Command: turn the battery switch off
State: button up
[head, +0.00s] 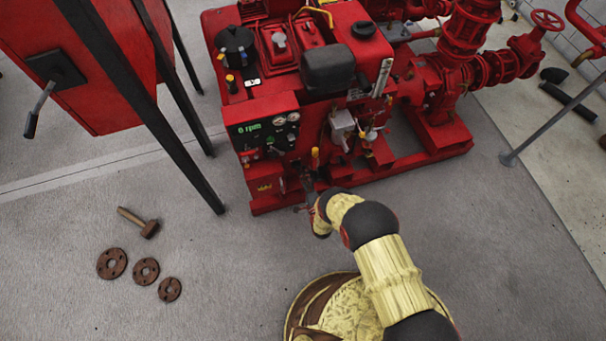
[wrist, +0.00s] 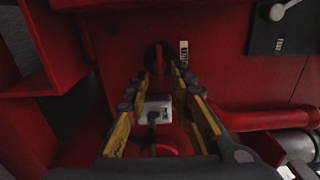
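The battery switch (wrist: 158,58) appears to be the round black knob with a narrow red handle on a red panel, in the upper middle of the wrist view. Its handle looks upright. My gripper (wrist: 165,73) has its yellow-padded fingers spread on either side, pointing at the switch. The tips are close to the knob with a gap between them; contact cannot be made out. In the head view my gripper (head: 302,202) is at the lower front of the red pumpset (head: 270,110), and the switch cannot be picked out there.
A small white label (wrist: 184,52) is right of the switch. A black plate with a lever (wrist: 280,15) is at upper right, above a red pipe (wrist: 265,119). A hammer (head: 139,222) and rusty flanges (head: 146,271) lie on the floor. A red cabinet on black legs (head: 150,110) stands left.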

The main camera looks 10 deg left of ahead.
jog(key=shift+s, duration=0.1)
jog(key=v, duration=1.1)
jog(key=shift+s+d, duration=0.2)
jog(key=shift+s, duration=0.15)
